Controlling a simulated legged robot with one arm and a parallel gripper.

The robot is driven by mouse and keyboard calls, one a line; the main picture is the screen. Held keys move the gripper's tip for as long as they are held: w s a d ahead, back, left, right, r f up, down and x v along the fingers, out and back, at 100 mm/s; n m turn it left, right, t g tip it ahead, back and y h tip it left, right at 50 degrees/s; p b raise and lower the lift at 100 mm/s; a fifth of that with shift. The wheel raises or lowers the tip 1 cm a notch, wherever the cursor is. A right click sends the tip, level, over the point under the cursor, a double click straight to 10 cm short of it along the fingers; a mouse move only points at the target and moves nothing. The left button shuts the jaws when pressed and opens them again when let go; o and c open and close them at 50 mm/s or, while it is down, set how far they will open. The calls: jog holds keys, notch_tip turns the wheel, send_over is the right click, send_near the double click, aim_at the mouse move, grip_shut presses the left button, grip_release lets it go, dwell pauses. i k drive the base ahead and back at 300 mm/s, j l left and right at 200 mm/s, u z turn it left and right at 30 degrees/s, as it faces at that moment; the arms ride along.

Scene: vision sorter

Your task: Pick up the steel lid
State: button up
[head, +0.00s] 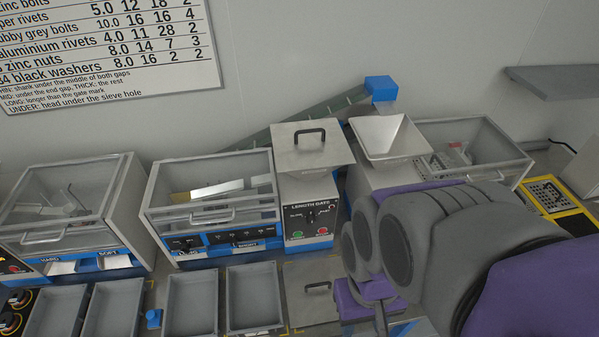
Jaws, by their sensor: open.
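A square steel lid (291,157) with a black bar handle lies on top of the length gate unit (309,215), in the middle of the head view. A second flat grey plate (305,308) with a similar black handle lies lower, in front of that unit. I cannot tell from the picture which of the two is meant. My gripper (366,300), purple and grey, is low in the view, just right of the second plate's handle and well below the upper lid. It is open, with nothing seen in it. My arm's large grey joints hide part of the bench on the right.
A steel hopper (372,128) stands right of the upper lid. Clear-fronted bins stand at the left (62,208), centre left (212,196) and right (478,150). Several grey trays (254,297) line the front. A wall shelf (560,82) juts out at upper right.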

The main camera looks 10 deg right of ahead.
aim_at(309, 286)
jog(key=k+j+z, duration=0.1)
jog(key=j+z, duration=0.2)
jog(key=k+j+z, duration=0.15)
jog(key=j+z, duration=0.15)
jog(key=j, duration=0.2)
jog(key=k+j+z, duration=0.15)
jog(key=j+z, duration=0.15)
jog(key=k+j+z, duration=0.3)
jog(key=i+j, duration=0.1)
jog(key=j, duration=0.05)
